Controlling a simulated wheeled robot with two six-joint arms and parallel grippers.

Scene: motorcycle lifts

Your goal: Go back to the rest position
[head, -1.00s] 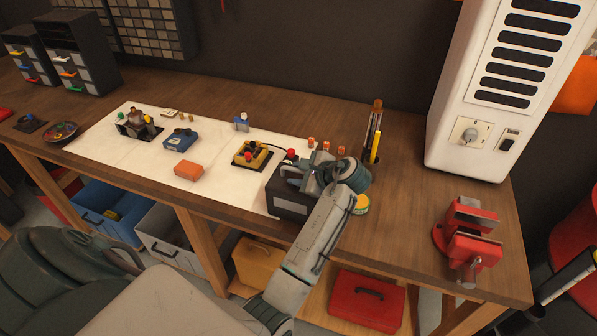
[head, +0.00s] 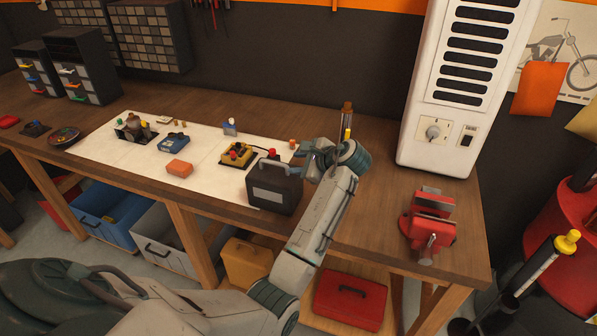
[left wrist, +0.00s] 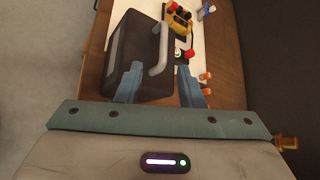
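My left gripper (head: 308,160) is over the workbench (head: 385,215), just right of a black box (head: 274,190) with a grey handle. In the left wrist view its two fingers (left wrist: 160,88) are spread apart with nothing held between them. The black box (left wrist: 135,55) and its raised handle lie beyond the fingers in that view. The box stands upright on the bench near its front edge, partly on the white mat (head: 110,153). My right gripper is not in view.
A red vise (head: 430,225) and a tall white cabinet (head: 440,110) stand on the right of the bench. A yellow device (head: 238,155), an orange block (head: 179,168) and a blue device (head: 173,142) sit on the mat. A red toolbox (head: 350,299) is below.

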